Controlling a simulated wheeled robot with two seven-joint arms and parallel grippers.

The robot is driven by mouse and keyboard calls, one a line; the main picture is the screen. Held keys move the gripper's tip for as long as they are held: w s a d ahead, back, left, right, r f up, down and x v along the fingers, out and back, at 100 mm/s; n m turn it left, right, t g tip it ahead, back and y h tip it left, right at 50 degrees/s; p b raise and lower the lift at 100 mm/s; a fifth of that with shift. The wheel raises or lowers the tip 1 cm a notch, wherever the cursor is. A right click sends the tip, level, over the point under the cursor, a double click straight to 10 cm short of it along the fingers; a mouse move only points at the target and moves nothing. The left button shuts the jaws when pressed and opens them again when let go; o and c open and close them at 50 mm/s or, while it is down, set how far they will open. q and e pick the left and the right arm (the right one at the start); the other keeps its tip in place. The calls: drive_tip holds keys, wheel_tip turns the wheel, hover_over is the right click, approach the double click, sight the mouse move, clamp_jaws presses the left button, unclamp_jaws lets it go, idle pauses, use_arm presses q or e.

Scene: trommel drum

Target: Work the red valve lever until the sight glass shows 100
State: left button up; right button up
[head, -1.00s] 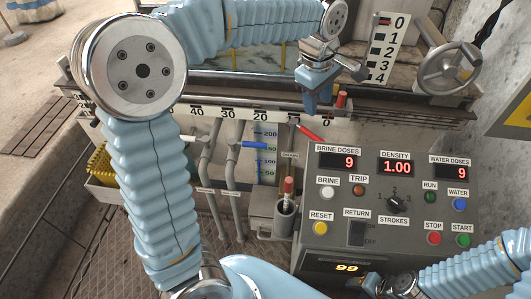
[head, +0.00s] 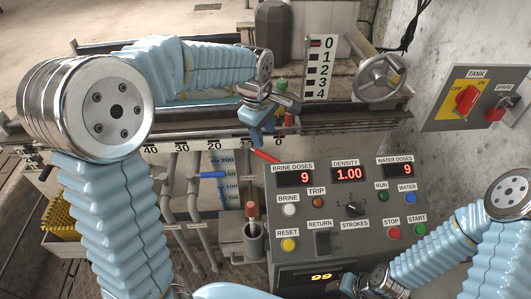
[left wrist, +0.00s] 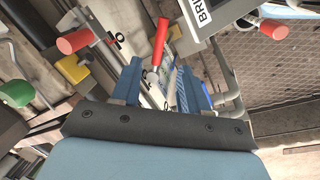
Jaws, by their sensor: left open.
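The red valve lever (head: 266,156) sticks out at the upper left corner of the control panel in the head view. The sight glass (head: 228,178), with blue marks from 50 to 200, stands left of the panel; I cannot read its level. My left gripper (head: 258,138) is open just above the lever. In the left wrist view the lever's red handle (left wrist: 160,40) points up the picture, its metal end between the open fingers (left wrist: 160,88); I cannot tell if they touch. My right gripper (head: 362,287) is low at the panel's front, its fingers unclear.
The control panel (head: 342,215) has displays reading 9, 1.00 and 9, with several buttons. A red-tipped handle (head: 251,212) stands below. A handwheel (head: 381,75) and a tank switch box (head: 474,98) are at right.

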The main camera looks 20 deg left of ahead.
sight(268, 156)
use_arm(q)
drive_tip(key=f, duration=0.3)
drive_tip(key=w+f, duration=0.1)
drive_tip(key=f, duration=0.2)
drive_tip(key=w+f, duration=0.1)
drive_tip(key=f, duration=0.3)
drive_tip(key=shift+d+b, duration=0.25)
drive_tip(key=shift+b, duration=0.1)
clamp_jaws()
